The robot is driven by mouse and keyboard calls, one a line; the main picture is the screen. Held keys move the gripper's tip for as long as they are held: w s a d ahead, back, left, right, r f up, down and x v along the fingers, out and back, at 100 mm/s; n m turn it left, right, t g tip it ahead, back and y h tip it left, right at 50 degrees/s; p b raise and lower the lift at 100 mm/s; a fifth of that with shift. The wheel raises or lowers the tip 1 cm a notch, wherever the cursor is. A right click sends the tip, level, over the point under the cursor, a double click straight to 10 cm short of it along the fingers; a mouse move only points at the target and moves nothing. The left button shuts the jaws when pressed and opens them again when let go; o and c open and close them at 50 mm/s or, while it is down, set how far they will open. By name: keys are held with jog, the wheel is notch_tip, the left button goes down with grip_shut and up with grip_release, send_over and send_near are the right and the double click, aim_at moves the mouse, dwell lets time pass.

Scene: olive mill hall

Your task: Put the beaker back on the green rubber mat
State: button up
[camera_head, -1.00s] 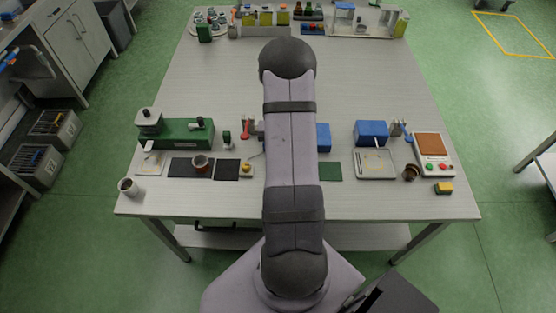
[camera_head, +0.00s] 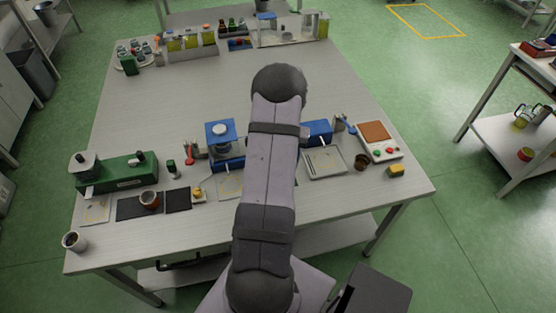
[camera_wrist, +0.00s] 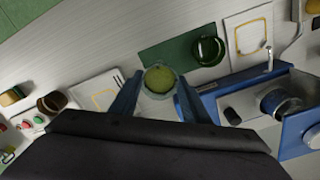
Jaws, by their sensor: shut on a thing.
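In the wrist view my gripper (camera_wrist: 159,84) is shut on a round beaker (camera_wrist: 160,77) with olive-green contents, one blue-grey finger on each side of it. The green rubber mat (camera_wrist: 163,51) lies just beyond the beaker, whose top overlaps the mat's near edge in the picture. I cannot tell the beaker's height above the table. A dark green, glassy round vessel (camera_wrist: 207,49) stands at the mat's right end. In the head view my arm hides the gripper, the beaker and the mat.
A blue device (camera_wrist: 283,103) stands close to the right of my gripper; it also shows in the head view (camera_head: 220,133). A pale tray (camera_wrist: 99,91) lies to the left, then a brown cup (camera_wrist: 51,103). The table's middle (camera_head: 190,95) is clear.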

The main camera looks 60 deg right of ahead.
jog(key=shift+f, duration=0.15)
jog(key=shift+f+b, duration=1.85)
jog(key=shift+f, duration=0.6)
jog(key=shift+f, duration=0.35)
jog(key=o, duration=1.3)
jog(key=shift+o, duration=0.2)
notch_tip(320, 180, up, 7)
jog(key=p, duration=0.4)
jog(key=shift+p, duration=0.3)
